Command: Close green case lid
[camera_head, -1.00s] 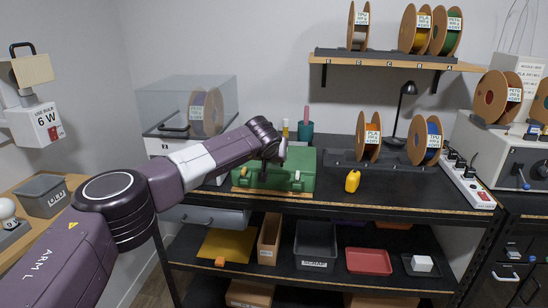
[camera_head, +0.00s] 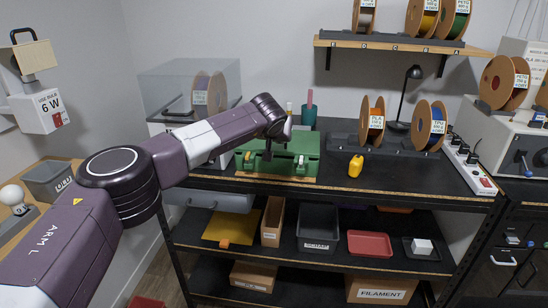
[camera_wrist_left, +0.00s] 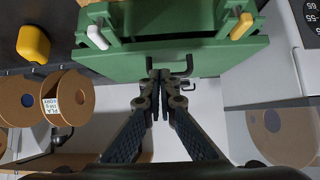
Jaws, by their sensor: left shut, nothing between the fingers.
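The green case (camera_head: 306,168) stands on the black bench top, with a pale latch and a yellow latch on its front. It also fills the top of the left wrist view (camera_wrist_left: 150,52), with the white latch (camera_wrist_left: 97,37), the yellow latch (camera_wrist_left: 241,27) and a dark handle (camera_wrist_left: 186,66). My left gripper (camera_head: 268,155) reaches over the case from the left. Its fingers (camera_wrist_left: 158,76) are shut and empty, close to the green edge beside the handle; contact is unclear. My right gripper is out of view.
A yellow bottle (camera_head: 356,166) stands right of the case. Spools on a dark rack (camera_head: 385,148), a lamp (camera_head: 407,100) and a power strip (camera_head: 474,170) are further right. A clear-topped box (camera_head: 160,95) stands at the left, a teal cup (camera_head: 309,116) behind. The front right bench is clear.

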